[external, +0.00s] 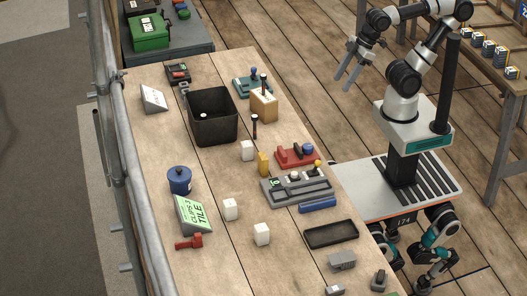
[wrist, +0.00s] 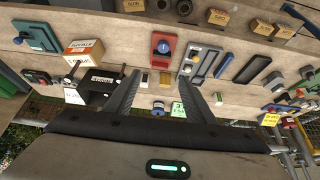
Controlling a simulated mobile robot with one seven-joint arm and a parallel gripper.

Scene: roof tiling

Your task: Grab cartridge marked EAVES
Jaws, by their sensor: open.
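My gripper (external: 341,84) is open and empty, held in the air off the right side of the long wooden bench. In the wrist view, its two fingers (wrist: 160,78) stand apart, with nothing between them but the background. No cartridge can be read as EAVES in either view. Several small blocks with labels (external: 488,46) stand in a row on the side table at the far right.
The bench holds a black bin (external: 213,132), a red fixture (external: 296,155), a grey tray fixture (external: 311,191), a dark shallow tray (external: 331,234), white cubes (external: 262,234), a blue canister (external: 180,181) and a green sign (external: 190,214). A metal railing (external: 115,130) runs along the bench's left.

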